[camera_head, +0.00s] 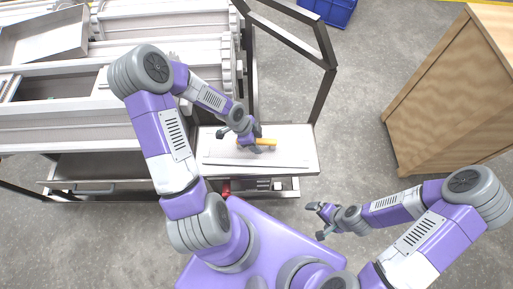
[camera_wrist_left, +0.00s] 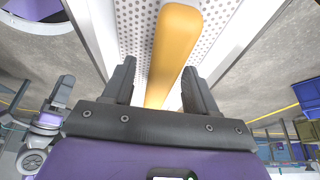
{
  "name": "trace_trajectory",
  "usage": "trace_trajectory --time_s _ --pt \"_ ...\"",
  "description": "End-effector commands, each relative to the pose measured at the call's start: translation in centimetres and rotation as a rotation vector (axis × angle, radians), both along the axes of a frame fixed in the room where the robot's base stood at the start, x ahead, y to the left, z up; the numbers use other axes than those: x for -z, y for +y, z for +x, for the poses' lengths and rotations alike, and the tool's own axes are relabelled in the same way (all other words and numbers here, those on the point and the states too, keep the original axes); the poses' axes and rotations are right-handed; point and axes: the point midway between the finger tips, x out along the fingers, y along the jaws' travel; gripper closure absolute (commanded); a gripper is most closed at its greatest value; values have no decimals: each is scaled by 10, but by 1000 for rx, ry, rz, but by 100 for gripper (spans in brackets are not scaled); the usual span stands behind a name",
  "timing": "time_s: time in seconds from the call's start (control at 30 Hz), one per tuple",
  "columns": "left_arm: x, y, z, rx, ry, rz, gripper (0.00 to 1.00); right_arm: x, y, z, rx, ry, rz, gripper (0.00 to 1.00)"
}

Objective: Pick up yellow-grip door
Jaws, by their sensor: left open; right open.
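The yellow-grip door is a pale panel (camera_head: 225,157) lying flat on the white side shelf, with a yellow grip bar (camera_head: 266,142) on top. In the left wrist view the yellow grip (camera_wrist_left: 172,50) runs lengthwise over a perforated white panel (camera_wrist_left: 212,22). My left gripper (camera_head: 251,143) is over the grip. Its open fingers (camera_wrist_left: 159,78) stand on either side of the bar in the wrist view; I cannot tell if they touch it. Part of the grip is hidden by the gripper in the head view. My right gripper (camera_head: 320,219) is open and empty, away from the shelf.
The white shelf (camera_head: 310,160) adjoins plating barrels (camera_head: 165,55) at the left. A dark metal frame (camera_head: 322,85) rises behind the shelf. A wooden crate (camera_head: 440,100) stands at the right, a blue bin (camera_head: 330,10) at the back. Floor between shelf and crate is clear.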

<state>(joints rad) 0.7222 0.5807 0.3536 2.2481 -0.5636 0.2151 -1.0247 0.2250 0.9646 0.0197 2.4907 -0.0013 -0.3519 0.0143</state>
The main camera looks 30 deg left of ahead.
Motion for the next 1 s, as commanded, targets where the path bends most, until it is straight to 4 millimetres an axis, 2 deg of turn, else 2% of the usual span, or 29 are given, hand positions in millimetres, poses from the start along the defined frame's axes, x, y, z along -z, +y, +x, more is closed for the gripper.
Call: trace_trajectory --time_s 0.97,1.0 --pt "5 0 0 0 0 0 43 1 0 0 0 0 0 0" --pt "5 0 0 0 0 0 46 1 0 0 0 0 0 0"
